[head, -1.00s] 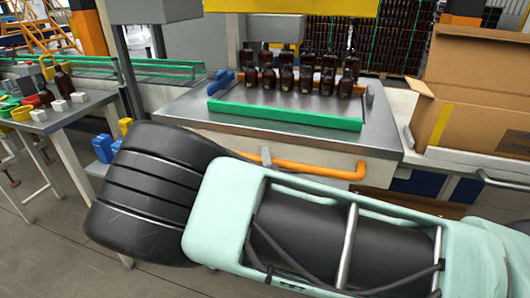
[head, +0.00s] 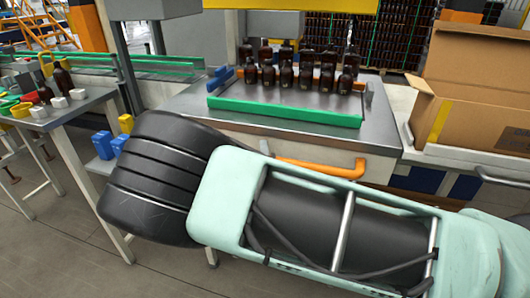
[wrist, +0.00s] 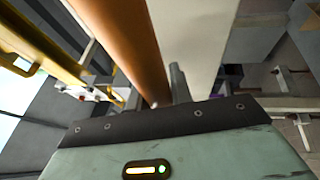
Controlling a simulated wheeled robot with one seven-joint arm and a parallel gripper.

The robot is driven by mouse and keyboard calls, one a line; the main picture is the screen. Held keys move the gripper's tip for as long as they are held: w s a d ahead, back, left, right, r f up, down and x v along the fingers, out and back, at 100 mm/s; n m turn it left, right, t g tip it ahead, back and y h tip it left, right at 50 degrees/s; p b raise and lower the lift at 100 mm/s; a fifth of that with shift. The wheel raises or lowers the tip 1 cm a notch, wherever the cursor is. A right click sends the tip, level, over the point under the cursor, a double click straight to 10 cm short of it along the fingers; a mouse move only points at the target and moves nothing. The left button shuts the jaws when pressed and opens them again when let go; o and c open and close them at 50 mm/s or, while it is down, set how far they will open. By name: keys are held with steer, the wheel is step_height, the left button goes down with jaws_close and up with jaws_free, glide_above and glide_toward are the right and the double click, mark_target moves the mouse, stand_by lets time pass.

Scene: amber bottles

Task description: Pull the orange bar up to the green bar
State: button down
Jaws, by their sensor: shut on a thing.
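The orange bar (head: 322,168) runs like a handle along the front of the metal table, below its front edge. Its left part is hidden behind my arm. The green bar (head: 285,112) lies across the tabletop, in front of the rows of amber bottles (head: 305,75). My gripper (head: 264,147) is mostly hidden by my arm in the head view; only a small grey tip shows at the bar.
An open cardboard box (head: 475,85) stands to the right of the table (head: 210,115). A side table (head: 75,108) with bottles and small coloured pieces is on the left. Blue and yellow blocks (head: 112,142) sit near my arm. The tabletop between the green bar and the front edge is clear.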

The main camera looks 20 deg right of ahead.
steer(key=s+a, duration=1.3)
steer(key=s, duration=0.4)
steer(key=shift+s+p, duration=0.35)
steer(key=shift+p, duration=0.1)
steer(key=c, duration=1.3)
jaws_free()
steer(key=shift+o, duration=0.2)
steer(key=shift+d, duration=0.1)
steer(key=shift+f, duration=0.1)
